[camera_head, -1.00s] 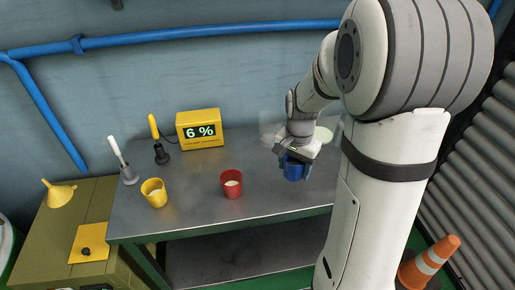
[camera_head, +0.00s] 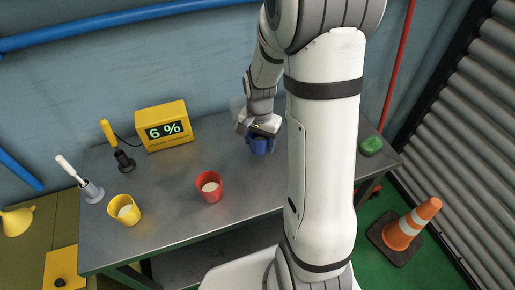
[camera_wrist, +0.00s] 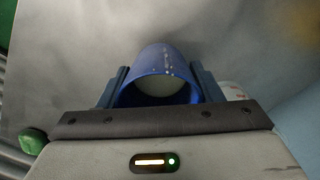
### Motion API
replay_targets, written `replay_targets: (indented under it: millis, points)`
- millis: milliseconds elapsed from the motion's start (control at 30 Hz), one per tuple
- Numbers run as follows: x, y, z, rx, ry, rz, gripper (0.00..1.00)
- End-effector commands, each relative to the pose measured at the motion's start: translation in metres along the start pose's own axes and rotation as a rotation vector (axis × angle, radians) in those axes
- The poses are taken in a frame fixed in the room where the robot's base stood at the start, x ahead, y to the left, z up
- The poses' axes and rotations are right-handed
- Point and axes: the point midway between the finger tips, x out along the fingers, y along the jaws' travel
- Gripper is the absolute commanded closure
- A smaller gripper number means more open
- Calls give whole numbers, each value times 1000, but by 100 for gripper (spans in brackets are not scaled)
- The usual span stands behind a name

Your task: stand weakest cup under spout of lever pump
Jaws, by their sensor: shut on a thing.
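My gripper (camera_head: 259,137) is shut on a blue cup (camera_head: 262,147) at the right part of the metal bench. In the wrist view the blue cup (camera_wrist: 158,59) lies between the two fingers, with pale contents inside. I cannot tell whether its base touches the bench. A red cup (camera_head: 209,187) stands upright left of it, and a yellow cup (camera_head: 125,210) stands farther left; both hold pale contents. A yellow display (camera_head: 163,127) reads 6 %. A pale shape (camera_head: 237,103) behind my gripper is mostly hidden; I cannot make out a lever pump or spout.
A yellow-handled tool (camera_head: 111,136) and a white-handled tool (camera_head: 72,171) stand in holders at the bench's left. A green object (camera_head: 371,146) lies at the right end. An orange cone (camera_head: 411,226) stands on the floor. The bench between the red cup and display is clear.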

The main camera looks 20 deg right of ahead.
Motion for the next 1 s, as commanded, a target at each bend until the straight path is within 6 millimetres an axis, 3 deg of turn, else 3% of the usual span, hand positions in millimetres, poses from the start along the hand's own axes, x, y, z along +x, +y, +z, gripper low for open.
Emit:
replay_targets:
  millis: [300, 733, 767, 1000]
  points:
    - [38, 1, 0, 1, -3, 2, 64]
    - [45, 1, 0, 2, 0, 0, 64]
    - [45, 1, 0, 2, 0, 0, 40]
    - [44, 1, -1, 3, 0, 0, 20]
